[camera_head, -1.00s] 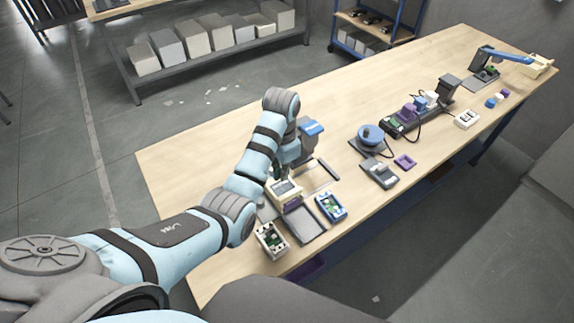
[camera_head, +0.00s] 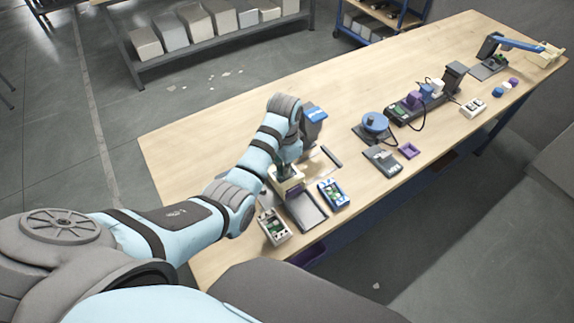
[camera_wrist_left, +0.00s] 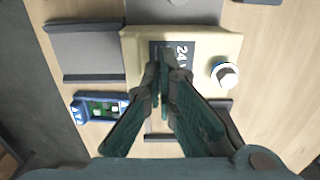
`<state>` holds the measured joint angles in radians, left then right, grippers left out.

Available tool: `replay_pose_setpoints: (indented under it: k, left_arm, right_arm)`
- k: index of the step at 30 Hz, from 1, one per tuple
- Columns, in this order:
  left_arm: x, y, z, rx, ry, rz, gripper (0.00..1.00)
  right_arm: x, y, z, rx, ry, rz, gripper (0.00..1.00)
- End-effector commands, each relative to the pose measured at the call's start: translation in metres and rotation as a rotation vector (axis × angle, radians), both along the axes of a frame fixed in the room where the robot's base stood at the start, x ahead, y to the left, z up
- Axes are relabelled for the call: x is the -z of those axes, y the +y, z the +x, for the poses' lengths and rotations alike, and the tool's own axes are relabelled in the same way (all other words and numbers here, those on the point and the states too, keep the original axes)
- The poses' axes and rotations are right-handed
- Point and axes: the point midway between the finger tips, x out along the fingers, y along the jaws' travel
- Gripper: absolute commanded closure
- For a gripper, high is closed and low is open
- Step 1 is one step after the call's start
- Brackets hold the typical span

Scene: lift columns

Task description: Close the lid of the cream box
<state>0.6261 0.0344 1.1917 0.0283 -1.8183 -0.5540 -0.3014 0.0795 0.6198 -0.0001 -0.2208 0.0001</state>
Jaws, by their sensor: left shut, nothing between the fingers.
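A cream box (camera_head: 291,188) stands on the wooden table behind the dark grey tray. In the left wrist view its cream top (camera_wrist_left: 136,48) bears a dark label with "24" and a round white knob (camera_wrist_left: 226,75). My left gripper (camera_head: 287,171) is directly over this top, pointing down. In the wrist view its fingertips (camera_wrist_left: 165,72) are together and empty, over the label; I cannot tell whether they touch it. The gripper hides much of the top, and I cannot tell whether the lid is fully down. My right gripper is not in view.
A dark grey tray (camera_head: 306,212) lies in front, between an open cream case (camera_head: 273,227) with a green board and a blue case (camera_head: 333,194). A blue-topped device (camera_head: 312,113) stands behind my wrist. Further right are a blue round spool (camera_head: 375,122) and a grey device (camera_head: 382,159).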

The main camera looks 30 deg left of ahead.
Motion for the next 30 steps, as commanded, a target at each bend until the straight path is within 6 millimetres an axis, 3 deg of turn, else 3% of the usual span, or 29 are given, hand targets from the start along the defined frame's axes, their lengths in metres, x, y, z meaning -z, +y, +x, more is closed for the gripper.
replay_pose_setpoints:
  k: [7, 15, 23, 30]
  left_arm:
    - [0.012, 0.004, -0.002, -0.009, 0.001, -0.001, 1.00]
    - [0.011, -0.008, -0.003, -0.003, 0.000, -0.001, 1.00]
    - [0.011, -0.003, -0.001, -0.005, -0.001, -0.001, 1.00]
    - [-0.005, -0.002, 0.000, -0.005, -0.002, 0.000, 1.00]
  right_arm:
    - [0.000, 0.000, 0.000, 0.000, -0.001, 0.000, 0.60]
    - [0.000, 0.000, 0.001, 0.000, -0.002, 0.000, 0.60]
    - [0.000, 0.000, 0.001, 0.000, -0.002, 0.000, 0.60]
    - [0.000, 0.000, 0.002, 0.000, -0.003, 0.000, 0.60]
